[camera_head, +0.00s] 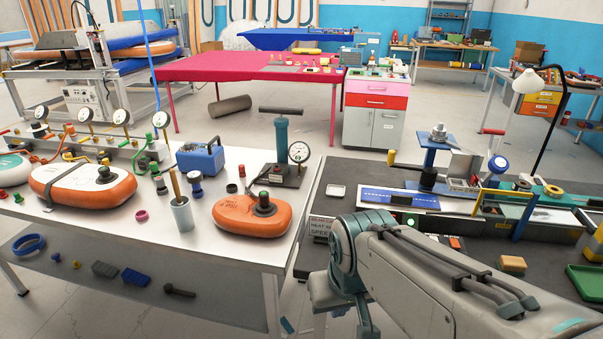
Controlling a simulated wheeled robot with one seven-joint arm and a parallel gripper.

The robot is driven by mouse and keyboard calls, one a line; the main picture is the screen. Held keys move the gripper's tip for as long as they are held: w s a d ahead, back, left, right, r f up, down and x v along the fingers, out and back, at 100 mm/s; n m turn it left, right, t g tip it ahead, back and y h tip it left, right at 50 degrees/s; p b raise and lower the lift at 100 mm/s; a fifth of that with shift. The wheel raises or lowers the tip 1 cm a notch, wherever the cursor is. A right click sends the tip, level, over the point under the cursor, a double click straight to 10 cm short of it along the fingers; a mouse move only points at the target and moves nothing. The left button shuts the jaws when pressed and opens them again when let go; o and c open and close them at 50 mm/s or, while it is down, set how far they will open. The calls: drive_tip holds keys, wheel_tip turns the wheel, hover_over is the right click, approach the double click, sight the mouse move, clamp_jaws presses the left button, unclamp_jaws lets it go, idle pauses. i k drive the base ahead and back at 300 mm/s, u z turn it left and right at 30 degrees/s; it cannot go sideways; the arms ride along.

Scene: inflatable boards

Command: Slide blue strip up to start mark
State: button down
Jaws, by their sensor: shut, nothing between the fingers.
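A flat blue strip (400,198) with small pale marks lies on the dark-topped bench (335,176) at the right. It runs left to right, with a pale edge around it. A small green-lit spot (411,220) shows just in front of it. I cannot make out which mark is the start mark. My grey and teal arm comes in from the lower right and bends in front of the bench's near left corner. Its end runs out of sight, so my gripper does not show. The arm hides part of the bench in front of the strip.
A blue stand (431,152), a white lamp (528,82), a yellow-and-blue post (490,185) and a green tray (584,279) crowd the right bench. A small white dish (337,191) sits left of the strip. The white table (190,245) at left holds orange inflatables (252,215).

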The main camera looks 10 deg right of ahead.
sight(421, 201)
drive_tip(key=z, duration=0.15)
drive_tip(key=i, duration=1.1)
drive_tip(key=z, duration=0.65)
